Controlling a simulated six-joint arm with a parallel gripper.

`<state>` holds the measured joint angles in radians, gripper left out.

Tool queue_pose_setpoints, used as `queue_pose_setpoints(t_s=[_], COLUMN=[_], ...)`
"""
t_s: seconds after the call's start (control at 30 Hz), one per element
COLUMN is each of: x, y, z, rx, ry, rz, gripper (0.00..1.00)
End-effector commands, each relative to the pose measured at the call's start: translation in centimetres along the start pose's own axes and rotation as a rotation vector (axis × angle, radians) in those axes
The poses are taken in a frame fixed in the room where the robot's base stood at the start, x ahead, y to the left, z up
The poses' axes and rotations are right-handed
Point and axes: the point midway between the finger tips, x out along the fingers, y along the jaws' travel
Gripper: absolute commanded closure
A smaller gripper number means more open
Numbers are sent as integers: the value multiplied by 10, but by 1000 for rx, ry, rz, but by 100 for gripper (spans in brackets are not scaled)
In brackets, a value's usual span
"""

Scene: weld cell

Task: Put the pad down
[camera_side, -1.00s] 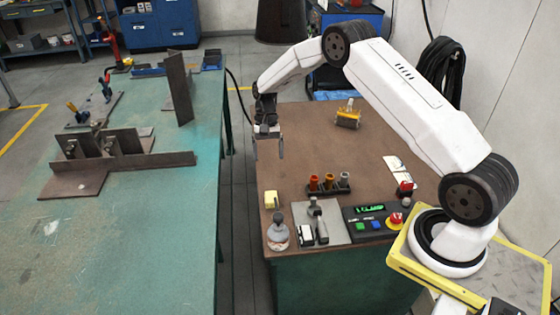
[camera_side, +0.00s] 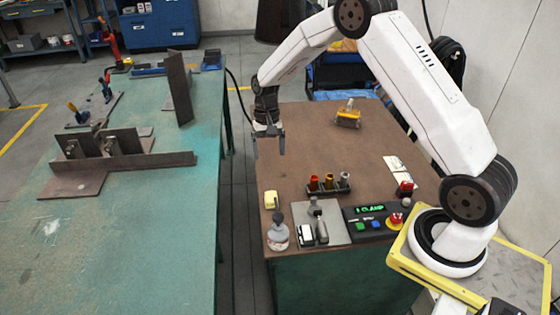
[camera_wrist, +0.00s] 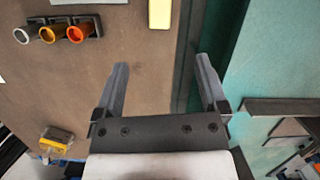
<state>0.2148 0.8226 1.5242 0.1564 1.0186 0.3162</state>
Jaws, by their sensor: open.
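A small pale yellow block (camera_side: 271,200), which looks like the pad, lies on the brown table near its front left corner. It also shows at the top edge of the wrist view (camera_wrist: 160,14). My gripper (camera_side: 269,146) is in the air by the table's left edge, behind the block in the side view. In the wrist view my gripper (camera_wrist: 162,68) has its two fingers wide apart with nothing between them. The block lies beyond the fingertips, clear of both.
The brown table (camera_side: 310,150) has clear room in its middle. A rack of several coloured cups (camera_side: 329,186), a control box (camera_side: 375,220) and a spray bottle (camera_side: 278,235) stand at its front. A yellow handled tool (camera_side: 348,117) lies behind. The green bench (camera_side: 150,240) carries steel plates.

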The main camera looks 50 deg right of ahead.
Motion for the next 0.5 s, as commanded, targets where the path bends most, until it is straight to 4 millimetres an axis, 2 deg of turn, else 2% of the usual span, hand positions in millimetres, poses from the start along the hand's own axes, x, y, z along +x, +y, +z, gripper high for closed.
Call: queue_pose_setpoints(t_s=[0.03,0.2,0.5], x=[-6,-19,-30], y=[-2,0,11], z=[12,46,114], rx=[-34,-140,-337], ry=[26,110,254], rz=[3,12,27], gripper=[8,8,8])
